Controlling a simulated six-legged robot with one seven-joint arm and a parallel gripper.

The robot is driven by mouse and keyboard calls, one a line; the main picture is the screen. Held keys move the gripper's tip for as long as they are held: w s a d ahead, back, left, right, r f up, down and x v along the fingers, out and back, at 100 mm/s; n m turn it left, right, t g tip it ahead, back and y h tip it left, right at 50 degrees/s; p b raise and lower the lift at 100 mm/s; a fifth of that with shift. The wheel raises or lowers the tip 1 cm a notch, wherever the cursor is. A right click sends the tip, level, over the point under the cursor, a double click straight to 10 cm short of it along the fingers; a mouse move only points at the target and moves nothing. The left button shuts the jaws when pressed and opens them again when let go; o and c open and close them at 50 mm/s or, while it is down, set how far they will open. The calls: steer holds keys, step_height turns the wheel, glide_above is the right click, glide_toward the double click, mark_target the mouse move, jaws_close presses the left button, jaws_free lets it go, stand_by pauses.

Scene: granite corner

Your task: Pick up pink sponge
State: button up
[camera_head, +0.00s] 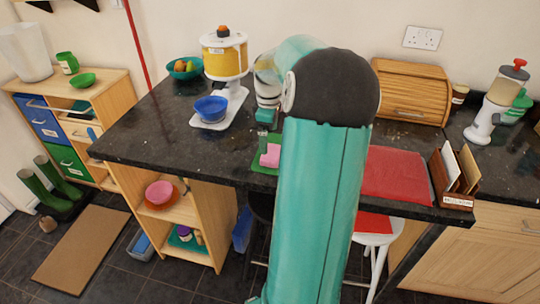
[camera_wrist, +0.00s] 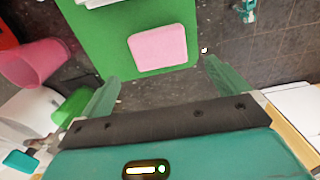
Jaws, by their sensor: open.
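The pink sponge (camera_head: 270,155) lies on a green mat (camera_head: 258,165) on the dark granite worktop, partly hidden by my arm in the head view. In the wrist view the sponge (camera_wrist: 158,46) is fully visible near the edge of the green mat (camera_wrist: 100,30). My gripper (camera_head: 267,136) is above the worktop, close to the sponge. In the wrist view my gripper (camera_wrist: 160,70) is open and empty, its fingers spread wider than the sponge. The sponge shows beyond the fingertips, between their lines. I cannot tell the exact height gap.
A blue bowl (camera_head: 211,109) sits on the base of a yellow-and-white dispenser (camera_head: 224,55) left of the mat. A red mat (camera_head: 396,174), a letter rack (camera_head: 454,180) and a wooden bread box (camera_head: 411,91) are to the right. The worktop's front left is clear.

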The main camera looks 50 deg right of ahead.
mark_target(269, 151)
step_height(269, 151, down, 7)
steer(key=shift+r, duration=0.1)
steer(key=shift+s, duration=0.1)
steer(key=shift+c, duration=0.2)
steer(key=c, duration=1)
